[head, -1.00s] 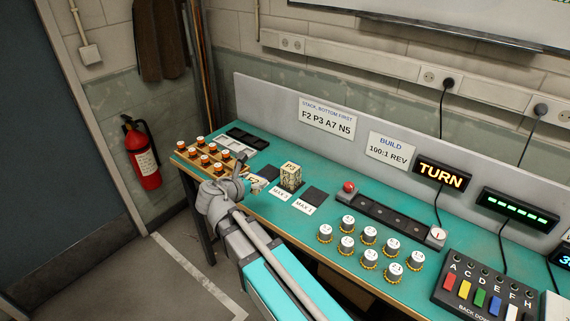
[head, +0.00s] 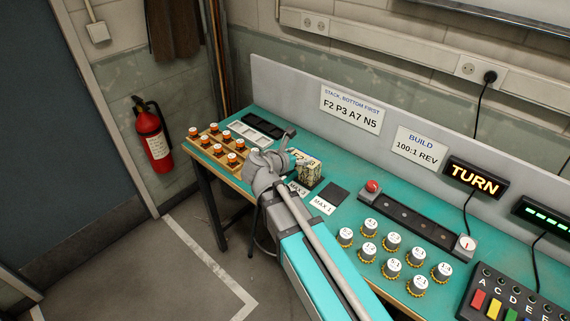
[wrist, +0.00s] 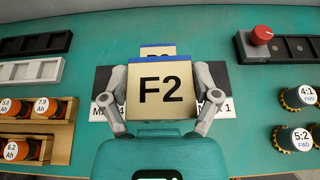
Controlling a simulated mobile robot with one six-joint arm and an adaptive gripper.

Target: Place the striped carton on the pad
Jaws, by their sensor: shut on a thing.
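My gripper (wrist: 160,78) is shut on a cream carton labelled F2 (wrist: 160,95), with a finger on each side of it. A blue band runs along its top edge; its sides hide from the wrist view. Behind it, a second carton labelled with a blue edge (wrist: 157,50) is mostly hidden. In the head view, a patterned carton (head: 310,172) stands just right of my gripper (head: 291,160), at the middle pad. A bare dark pad (head: 335,191) with a MAX 1 card lies to its right. I cannot tell whether the held carton touches the one behind.
A wooden rack of orange-banded cells (head: 215,146) and black and white trays (head: 262,125) lie to the left. A dark slotted strip (head: 416,216) with a red button and several white-topped knobs (head: 392,243) are to the right. A grey panel (head: 290,95) stands behind.

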